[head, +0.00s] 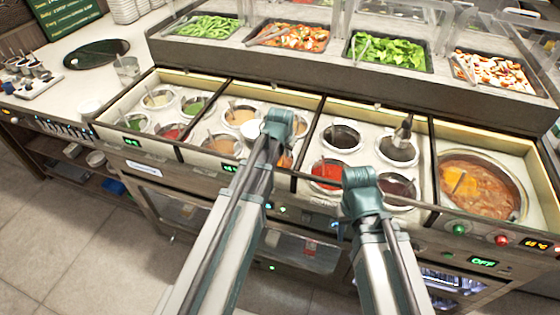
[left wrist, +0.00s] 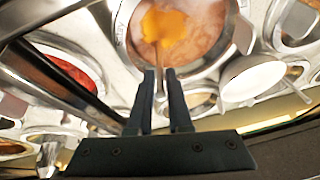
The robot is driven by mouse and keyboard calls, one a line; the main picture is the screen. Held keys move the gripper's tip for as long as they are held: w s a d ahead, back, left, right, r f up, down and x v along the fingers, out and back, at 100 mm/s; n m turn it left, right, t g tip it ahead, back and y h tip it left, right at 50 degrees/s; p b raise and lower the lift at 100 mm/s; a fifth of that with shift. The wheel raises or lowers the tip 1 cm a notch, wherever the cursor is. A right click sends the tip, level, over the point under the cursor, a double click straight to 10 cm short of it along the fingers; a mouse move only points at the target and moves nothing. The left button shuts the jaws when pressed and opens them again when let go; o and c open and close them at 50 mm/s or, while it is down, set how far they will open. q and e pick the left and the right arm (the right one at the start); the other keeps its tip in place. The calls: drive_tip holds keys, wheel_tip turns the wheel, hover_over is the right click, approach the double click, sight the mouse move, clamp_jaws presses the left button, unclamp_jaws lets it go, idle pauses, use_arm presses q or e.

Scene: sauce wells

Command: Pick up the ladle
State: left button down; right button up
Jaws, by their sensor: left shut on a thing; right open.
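My left gripper (head: 278,122) is over the second compartment of the sauce counter. In the left wrist view its two dark fingers (left wrist: 160,75) are close together, shut on the ladle, whose handle is mostly hidden between them. Just beyond the fingertips is a round well (left wrist: 200,42) of brown-orange sauce with a bright orange patch (left wrist: 165,24). I cannot tell whether the ladle's bowl is in the sauce. My right gripper (head: 360,180) is open, close to the red sauce well (head: 326,170); its fingertips are hard to make out.
Dark sauce wells (head: 342,137) and a large brown soup pot (head: 482,182) are further right. Dark dividers separate the compartments. Food trays (head: 388,52) stand on the raised shelf behind.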

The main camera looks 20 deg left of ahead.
use_arm(q)
wheel_tip(320, 180, up, 10)
drive_tip(key=p, duration=1)
drive_tip(key=shift+f+b, duration=0.25)
drive_tip(key=shift+b, duration=0.1)
wheel_tip(320, 180, down, 7)
drive_tip(key=b, duration=0.7)
drive_tip(key=shift+f, duration=0.2)
drive_tip(key=shift+d, duration=0.1)
